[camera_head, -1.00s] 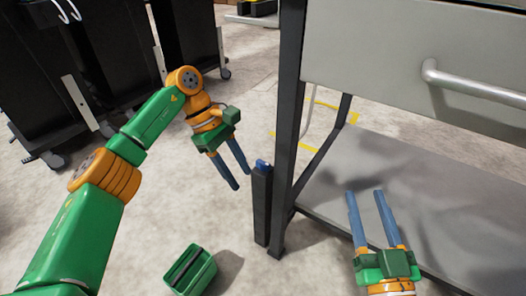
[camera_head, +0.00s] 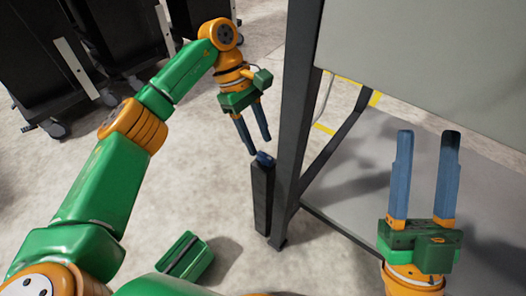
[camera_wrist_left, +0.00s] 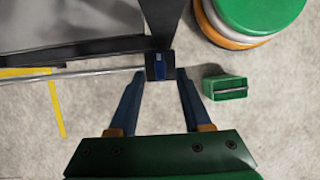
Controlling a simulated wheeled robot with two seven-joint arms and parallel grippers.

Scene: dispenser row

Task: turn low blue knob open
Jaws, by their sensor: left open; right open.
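The low blue knob (camera_head: 264,158) sits on top of a short dark post (camera_head: 262,197) beside the table leg. It also shows in the left wrist view (camera_wrist_left: 159,70), at the top of the gap between the fingers. My left gripper (camera_head: 261,147) is open, its fingers pointing down, with the tips close to the knob. Whether the fingers touch the knob cannot be told. My right gripper (camera_head: 428,134) is open and empty, in front of the table at the right.
A grey table with a dark leg (camera_head: 293,130) and a lower shelf (camera_head: 365,180) stands close right of the post. A green box (camera_head: 186,258) lies on the floor in front. Black wheeled cabinets (camera_head: 60,60) stand at the back left.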

